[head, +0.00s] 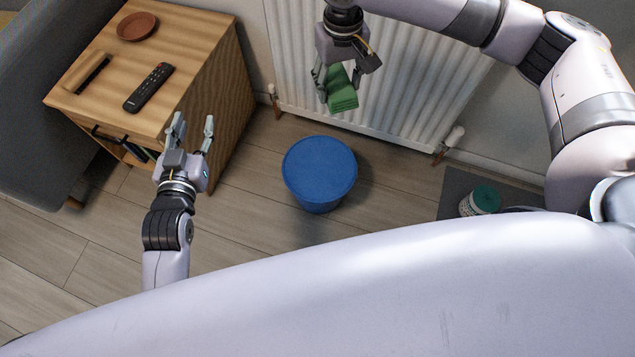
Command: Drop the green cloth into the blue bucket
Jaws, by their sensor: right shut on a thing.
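The green cloth (342,93) is folded and hangs between the fingers of my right gripper (338,84), which is shut on it. My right gripper points down, high in the picture in front of the radiator. The blue bucket (319,172) stands on the floor, lower in the picture than the cloth and slightly to its left. My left gripper (192,130) is open and empty beside the wooden cabinet, to the left of the bucket.
The wooden cabinet (190,45) bears a remote (148,87), a brown dish (137,26) and a small wooden piece with a dark slot (87,72). A white radiator (420,85) is behind the bucket. A container with a green lid (480,199) stands at right. Floor around the bucket is clear.

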